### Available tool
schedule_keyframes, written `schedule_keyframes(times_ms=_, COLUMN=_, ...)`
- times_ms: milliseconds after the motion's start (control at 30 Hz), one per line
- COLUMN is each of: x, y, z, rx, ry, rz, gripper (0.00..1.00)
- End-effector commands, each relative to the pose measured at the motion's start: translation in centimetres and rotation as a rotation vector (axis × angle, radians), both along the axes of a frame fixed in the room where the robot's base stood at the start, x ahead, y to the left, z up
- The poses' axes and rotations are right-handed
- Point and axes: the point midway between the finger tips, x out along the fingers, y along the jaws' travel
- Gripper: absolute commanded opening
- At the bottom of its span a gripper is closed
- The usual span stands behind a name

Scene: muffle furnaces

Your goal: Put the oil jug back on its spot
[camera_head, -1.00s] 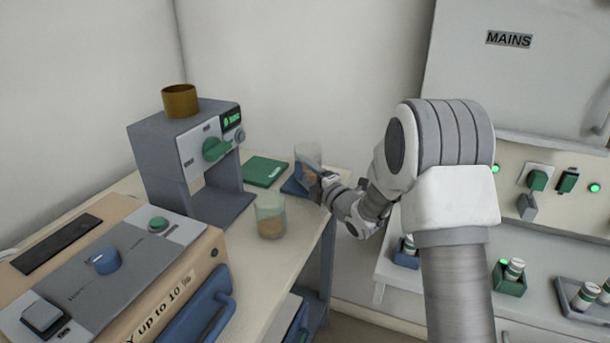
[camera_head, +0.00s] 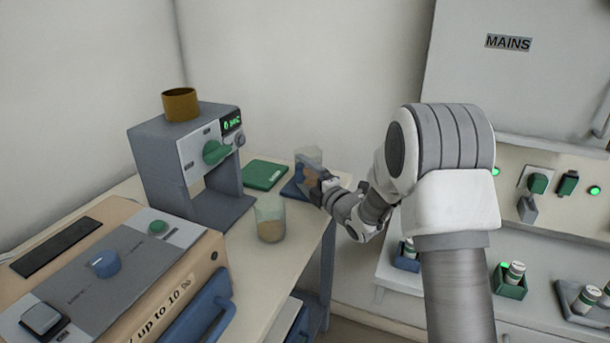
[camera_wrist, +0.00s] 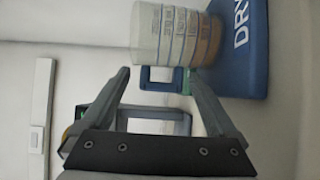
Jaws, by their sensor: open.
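A clear jug (camera_head: 308,158) with brownish contents stands on a blue mat (camera_head: 291,188) at the bench's back right. In the wrist view the jug (camera_wrist: 172,35) appears sideways, and the blue mat (camera_wrist: 243,78) shows the letters "DRY". My gripper (camera_head: 321,184) is at this jug; its open fingers (camera_wrist: 158,78) are either side of a blue handle (camera_wrist: 160,86), with no clear grip on it. A second clear jug (camera_head: 270,218) with tan contents stands nearer on the bench. I cannot tell which jug is the oil jug. A green mat (camera_head: 265,174) lies bare behind the second jug.
A grey machine (camera_head: 160,152) with a green knob and a brown cup on top stands left of the jugs. A tan and grey furnace unit (camera_head: 120,275) fills the front left. A lower counter (camera_head: 390,270) with small trays lies right, beyond a gap.

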Motion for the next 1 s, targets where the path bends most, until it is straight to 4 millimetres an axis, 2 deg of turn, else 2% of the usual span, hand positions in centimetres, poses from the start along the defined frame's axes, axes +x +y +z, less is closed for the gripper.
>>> schedule_keyframes(times_ms=167, x=-2.2, y=-1.5, z=0.2, rx=0.001, ry=0.003, rz=-0.003, gripper=0.94)
schedule_keyframes(times_ms=400, x=-6.5, y=-4.4, z=0.2, rx=0.000, ry=0.002, rz=-0.003, gripper=0.94)
schedule_keyframes(times_ms=600, x=-9.1, y=-6.0, z=0.2, rx=-0.001, ry=0.001, rz=-0.002, gripper=0.94)
schedule_keyframes(times_ms=867, x=-10.1, y=-6.6, z=0.2, rx=0.001, ry=0.002, rz=-0.002, gripper=0.94)
schedule_keyframes(times_ms=1000, x=-9.8, y=-7.1, z=1.1, rx=0.007, ry=0.044, rz=-0.039, gripper=0.94)
